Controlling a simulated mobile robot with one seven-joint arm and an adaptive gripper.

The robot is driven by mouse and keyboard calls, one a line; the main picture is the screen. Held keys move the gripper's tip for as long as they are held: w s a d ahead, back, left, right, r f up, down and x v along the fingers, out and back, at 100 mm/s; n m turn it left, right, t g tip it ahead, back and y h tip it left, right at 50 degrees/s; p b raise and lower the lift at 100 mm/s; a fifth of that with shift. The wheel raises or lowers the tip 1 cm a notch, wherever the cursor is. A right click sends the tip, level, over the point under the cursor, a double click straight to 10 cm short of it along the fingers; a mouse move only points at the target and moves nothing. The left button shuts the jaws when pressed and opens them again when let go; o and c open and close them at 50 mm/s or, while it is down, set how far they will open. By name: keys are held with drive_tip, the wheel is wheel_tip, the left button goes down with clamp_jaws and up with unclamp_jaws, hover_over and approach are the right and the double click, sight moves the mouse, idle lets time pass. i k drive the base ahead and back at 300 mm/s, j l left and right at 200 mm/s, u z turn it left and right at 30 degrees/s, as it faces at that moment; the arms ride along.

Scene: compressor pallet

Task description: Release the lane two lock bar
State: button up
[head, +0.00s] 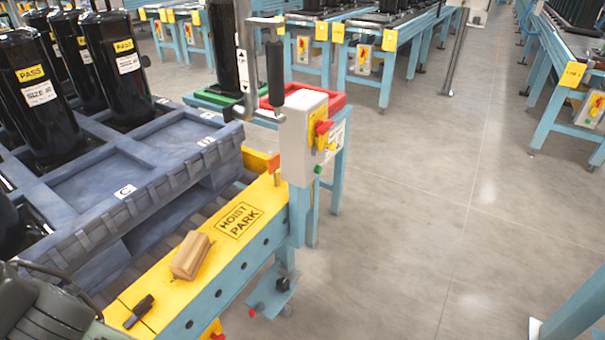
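No part is marked as the lane two lock bar, so I cannot tell which it is. A small black handle-like piece (139,311) lies on the near end of the yellow beam (205,290). A wooden block (191,255) rests on the beam farther along, before the words HOIST PARK. The blue-grey pallet (165,190) stands beside the beam, with upright black compressors (40,98) in some of its pockets and others empty. My gripper's fingers do not show; only a dark grey-green part, which looks like my arm, enters at the lower left.
A grey switch box (304,135) with a red and yellow knob stands at the beam's far end. A metal upright with a black grip (275,68) rises behind it. Red (320,98) and green trays sit beyond. Open floor (430,220) lies to the right.

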sight(321, 142)
drive_tip(key=i+j+z, duration=0.15)
drive_tip(key=z, duration=0.2)
drive_tip(key=i+j+z, duration=0.1)
drive_tip(key=j+z, duration=0.2)
drive_tip(key=i+j+z, duration=0.1)
drive_tip(key=z, duration=0.25)
drive_tip(key=j, duration=0.1)
